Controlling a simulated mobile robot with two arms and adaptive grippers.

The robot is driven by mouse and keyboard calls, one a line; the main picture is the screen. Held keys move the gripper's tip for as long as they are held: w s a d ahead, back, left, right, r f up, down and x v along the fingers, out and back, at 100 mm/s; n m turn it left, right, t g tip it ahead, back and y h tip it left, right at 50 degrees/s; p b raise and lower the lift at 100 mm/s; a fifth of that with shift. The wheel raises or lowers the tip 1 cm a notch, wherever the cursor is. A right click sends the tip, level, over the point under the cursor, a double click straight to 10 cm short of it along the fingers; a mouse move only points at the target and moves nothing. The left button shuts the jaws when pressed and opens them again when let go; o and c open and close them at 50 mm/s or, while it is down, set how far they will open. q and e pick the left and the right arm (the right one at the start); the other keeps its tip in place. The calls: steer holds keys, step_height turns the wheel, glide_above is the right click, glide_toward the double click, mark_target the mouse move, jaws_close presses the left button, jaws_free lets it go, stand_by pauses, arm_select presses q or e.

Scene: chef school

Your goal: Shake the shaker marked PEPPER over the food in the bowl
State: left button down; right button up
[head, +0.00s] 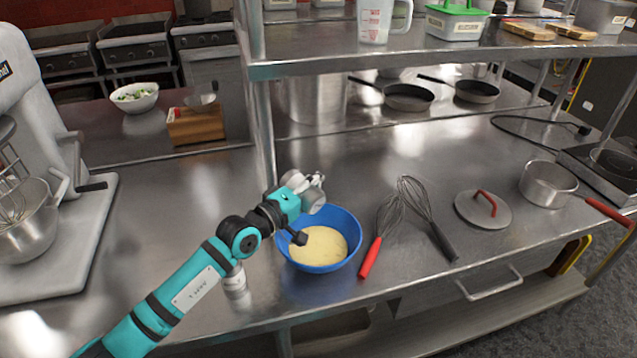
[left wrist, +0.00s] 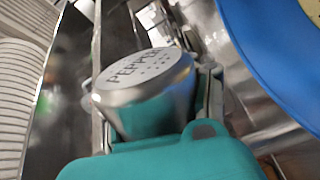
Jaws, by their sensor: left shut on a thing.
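My left gripper (head: 307,187) is shut on the silver shaker (head: 314,203), above the far left rim of the blue bowl (head: 353,227). In the left wrist view, the shaker's holed top (left wrist: 148,72) reads PEPPER and faces the camera. Pale yellow food (head: 322,246) lies in the bowl, which stands on the steel counter. The bowl also shows at the upper right of the left wrist view (left wrist: 272,65). The shaker's exact tilt is hard to tell in the head view. My right gripper is not in view.
Another shaker (head: 236,281) stands left of the bowl, partly behind my arm. A red-handled whisk (head: 379,236) and a black-handled whisk (head: 431,220) lie just right of the bowl. A shelf post (head: 264,140) rises behind my gripper. A mixer (head: 35,130) stands left.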

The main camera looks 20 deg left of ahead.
arm_select(q)
steer(key=shift+f, duration=0.15)
steer(key=shift+b, duration=1)
stand_by(1.3)
step_height(320, 180, up, 3)
steer(key=shift+p, duration=1)
